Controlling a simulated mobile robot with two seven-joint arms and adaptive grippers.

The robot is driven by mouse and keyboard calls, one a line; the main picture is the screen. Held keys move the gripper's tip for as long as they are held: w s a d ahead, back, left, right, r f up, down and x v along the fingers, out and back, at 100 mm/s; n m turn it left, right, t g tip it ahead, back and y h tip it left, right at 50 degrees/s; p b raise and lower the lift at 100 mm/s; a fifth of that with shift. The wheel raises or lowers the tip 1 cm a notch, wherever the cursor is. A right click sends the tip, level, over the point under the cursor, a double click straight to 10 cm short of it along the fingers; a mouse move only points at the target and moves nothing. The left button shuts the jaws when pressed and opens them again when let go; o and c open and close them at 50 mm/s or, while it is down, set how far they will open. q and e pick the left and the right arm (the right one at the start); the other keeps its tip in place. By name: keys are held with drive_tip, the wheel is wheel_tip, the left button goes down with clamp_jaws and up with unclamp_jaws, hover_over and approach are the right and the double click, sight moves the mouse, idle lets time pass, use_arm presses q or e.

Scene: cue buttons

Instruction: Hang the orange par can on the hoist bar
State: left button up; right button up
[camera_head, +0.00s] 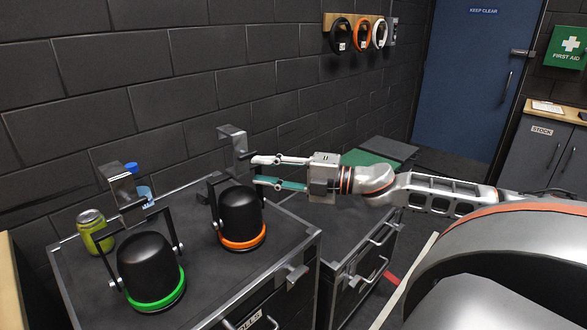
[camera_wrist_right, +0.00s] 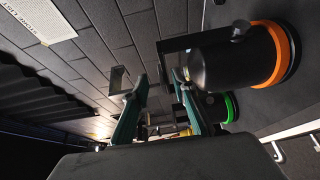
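The orange par can (camera_head: 238,212) is a black can with an orange ring at its lower end. It stands on the black case top, its yoke and grey hook clamp (camera_head: 234,142) upward. In the right wrist view the can (camera_wrist_right: 225,62) is at upper right. My right gripper (camera_head: 254,171) is level, pointing left, with its fingers apart and its tips beside the clamp's lower part and yoke top. The wrist view also shows the fingers spread; whether they touch the fixture I cannot tell. My left gripper and the hoist bar are not in view.
A similar par can with a green ring (camera_head: 150,270) stands front left on the case (camera_head: 205,300). A yellow-green can (camera_head: 95,230) and a blue-capped bottle (camera_head: 140,185) stand behind it. A second case (camera_head: 330,222) is right. The brick wall (camera_head: 200,70) is close behind.

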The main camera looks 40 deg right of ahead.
drive_tip(key=p+v, duration=0.2)
drive_tip(key=v, duration=0.4)
drive_tip(key=shift+s, duration=0.25)
drive_tip(key=shift+d, duration=0.15)
idle(0.3)
